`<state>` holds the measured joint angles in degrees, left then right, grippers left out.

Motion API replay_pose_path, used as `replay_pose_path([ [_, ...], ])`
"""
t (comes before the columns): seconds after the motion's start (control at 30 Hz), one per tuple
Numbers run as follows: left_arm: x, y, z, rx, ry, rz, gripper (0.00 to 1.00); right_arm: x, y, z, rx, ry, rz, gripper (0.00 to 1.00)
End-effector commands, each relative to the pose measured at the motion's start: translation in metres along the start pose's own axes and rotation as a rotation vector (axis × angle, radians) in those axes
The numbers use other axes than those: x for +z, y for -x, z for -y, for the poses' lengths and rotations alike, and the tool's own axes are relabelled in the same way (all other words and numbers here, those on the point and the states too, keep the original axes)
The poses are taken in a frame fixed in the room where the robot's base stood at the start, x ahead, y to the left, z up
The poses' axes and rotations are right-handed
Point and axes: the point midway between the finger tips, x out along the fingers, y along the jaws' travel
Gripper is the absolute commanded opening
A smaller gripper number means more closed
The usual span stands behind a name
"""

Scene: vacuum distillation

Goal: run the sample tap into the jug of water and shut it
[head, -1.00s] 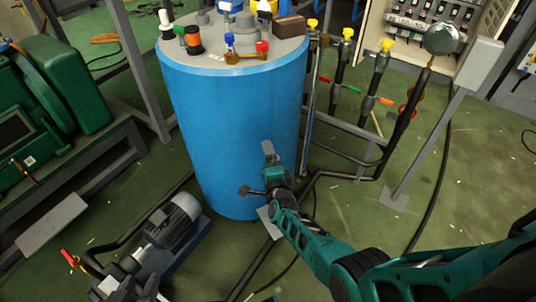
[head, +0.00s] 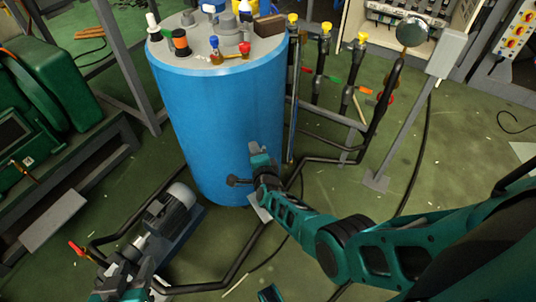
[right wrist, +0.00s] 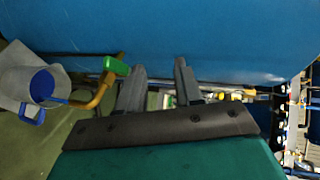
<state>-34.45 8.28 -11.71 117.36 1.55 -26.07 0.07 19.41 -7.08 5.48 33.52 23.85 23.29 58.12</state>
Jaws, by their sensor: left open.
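The sample tap, a brass pipe with a green handle (right wrist: 116,66), shows left of my right fingers in the right wrist view. In the head view the right gripper (head: 259,150) is in front of the blue drum.
The big blue drum (head: 212,125) fills the middle and carries bottles and small fittings on its lid. A motor pump (head: 172,212) stands at the lower left. Pipes with yellow-capped valves (head: 320,45) and a grey post (head: 410,125) stand to the right.

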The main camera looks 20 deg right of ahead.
Motion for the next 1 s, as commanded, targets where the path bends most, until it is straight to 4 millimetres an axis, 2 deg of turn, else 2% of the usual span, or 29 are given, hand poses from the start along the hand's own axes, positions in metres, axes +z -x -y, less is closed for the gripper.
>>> replay_pose_path([
  [0.2,-0.007,0.004,0.000,0.001,-0.004,-0.002,0.43,-0.012,0.015,-0.013,0.016,0.005,-0.005,0.37],
  [0.63,-0.018,0.011,-0.001,0.002,-0.006,-0.002,0.43,-0.029,0.042,-0.028,0.025,0.009,-0.006,0.37],
  [1.0,-0.027,0.017,-0.001,0.002,-0.006,-0.002,0.43,-0.041,0.062,-0.035,0.023,0.009,-0.006,0.37],
])
